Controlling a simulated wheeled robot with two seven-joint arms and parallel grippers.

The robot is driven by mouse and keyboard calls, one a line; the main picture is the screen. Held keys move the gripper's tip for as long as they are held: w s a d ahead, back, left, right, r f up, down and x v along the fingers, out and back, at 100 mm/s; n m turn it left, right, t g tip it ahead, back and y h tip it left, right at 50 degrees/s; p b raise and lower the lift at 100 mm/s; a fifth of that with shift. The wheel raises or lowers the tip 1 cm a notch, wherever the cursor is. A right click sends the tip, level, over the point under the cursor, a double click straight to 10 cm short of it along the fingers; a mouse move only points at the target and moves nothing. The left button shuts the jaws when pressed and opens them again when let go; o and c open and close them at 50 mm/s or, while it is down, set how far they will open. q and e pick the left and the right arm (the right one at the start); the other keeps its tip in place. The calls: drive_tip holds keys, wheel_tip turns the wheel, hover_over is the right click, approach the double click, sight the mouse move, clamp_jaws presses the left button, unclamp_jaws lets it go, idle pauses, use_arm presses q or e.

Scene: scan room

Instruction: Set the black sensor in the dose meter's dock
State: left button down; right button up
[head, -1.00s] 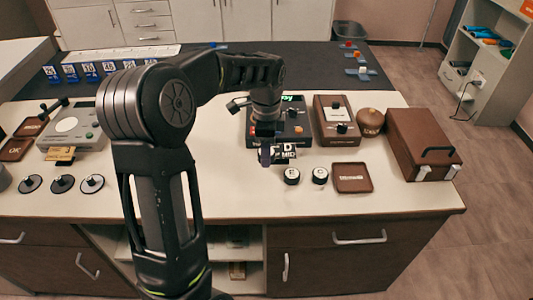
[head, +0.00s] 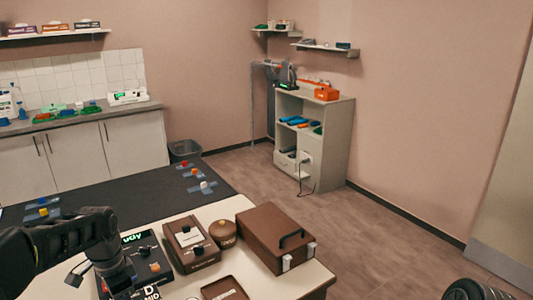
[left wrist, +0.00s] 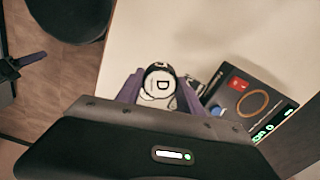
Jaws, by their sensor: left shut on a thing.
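My left gripper (left wrist: 158,92) is shut on a black sensor (left wrist: 158,78) with a white face marked "D"; the purple fingers are on either side of it. In the head view the sensor's "D" label (head: 152,292) shows at the bottom edge, partly cut off. The dark dose meter (head: 146,262) with a lit green display stands right beside my left gripper; my arm hides part of it. In the left wrist view the meter (left wrist: 248,100) lies right of the sensor, apart from it, with a red part and an orange ring.
Right of the meter stand a brown device (head: 191,243), a round brown pot (head: 223,233) and a brown case (head: 275,238). A brown tray (head: 225,289) lies in front. A dark mat (head: 130,205) covers the table's back. A grey shelf unit (head: 335,135) stands beyond.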

use_arm(q)
drive_tip(key=shift+w+d+f+n, duration=0.1)
drive_tip(key=shift+d+n, duration=0.05)
drive_tip(key=shift+n, duration=0.85)
drive_tip(key=w+d+f+n, duration=0.1)
drive_tip(key=d+n, duration=0.2)
drive_tip(key=d, duration=0.5)
drive_tip(key=w+d+f+n, duration=0.1)
drive_tip(key=w+d+n, duration=0.1)
drive_tip(key=d, duration=0.7)
drive_tip(key=shift+w+n, duration=0.3)
drive_tip(key=shift+n, duration=0.3)
